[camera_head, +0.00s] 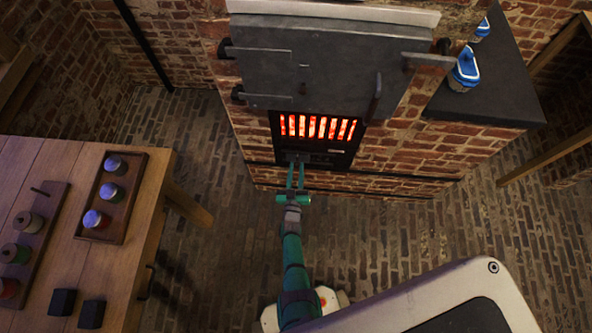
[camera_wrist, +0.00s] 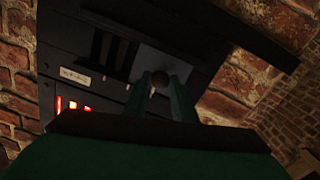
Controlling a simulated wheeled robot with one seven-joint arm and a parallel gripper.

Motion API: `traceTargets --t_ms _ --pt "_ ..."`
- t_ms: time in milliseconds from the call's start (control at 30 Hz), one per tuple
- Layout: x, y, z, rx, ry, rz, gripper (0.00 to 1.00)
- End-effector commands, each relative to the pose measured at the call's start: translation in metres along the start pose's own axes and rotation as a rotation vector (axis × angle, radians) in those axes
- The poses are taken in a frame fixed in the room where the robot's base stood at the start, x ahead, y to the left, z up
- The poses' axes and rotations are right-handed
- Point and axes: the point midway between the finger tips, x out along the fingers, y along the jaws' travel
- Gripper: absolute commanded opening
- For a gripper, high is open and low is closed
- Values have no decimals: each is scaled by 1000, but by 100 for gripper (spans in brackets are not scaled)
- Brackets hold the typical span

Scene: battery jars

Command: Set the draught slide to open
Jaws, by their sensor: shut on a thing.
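The draught slide (camera_wrist: 168,62) is a grey plate with a round dark knob (camera_wrist: 157,80), set in a black front below the glowing grate (camera_head: 318,127). My gripper (camera_wrist: 160,78) is at this plate, its two green fingers shut on the knob. In the head view my gripper (camera_head: 297,162) reaches the black panel under the grate, left of its middle, and hides most of the slide there. Dark slots show beside the plate in the wrist view. A small pale label (camera_wrist: 75,76) with marks too small to read is on the panel.
A large grey furnace door (camera_head: 310,65) with a handle is above the grate. A wooden table (camera_head: 60,160) with racks of jars stands at the left. A dark ledge (camera_head: 490,85) at the right holds blue-and-white items. Brick floor is clear around my arm.

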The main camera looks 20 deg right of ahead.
Motion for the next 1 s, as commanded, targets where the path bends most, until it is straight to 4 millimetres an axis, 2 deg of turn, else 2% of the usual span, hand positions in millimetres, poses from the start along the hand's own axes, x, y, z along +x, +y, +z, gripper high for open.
traceTargets --t_ms 333,367,400,433,767,1000 --pt "-1 -4 0 -3 1 -5 0" --pt "-1 -4 -1 -3 2 -6 31" --pt "-1 -4 0 -3 1 -6 41" --pt "-1 -4 0 -3 1 -5 43" --pt "-2 -1 0 -2 0 0 43" --pt "-22 -1 1 -4 1 -4 43"
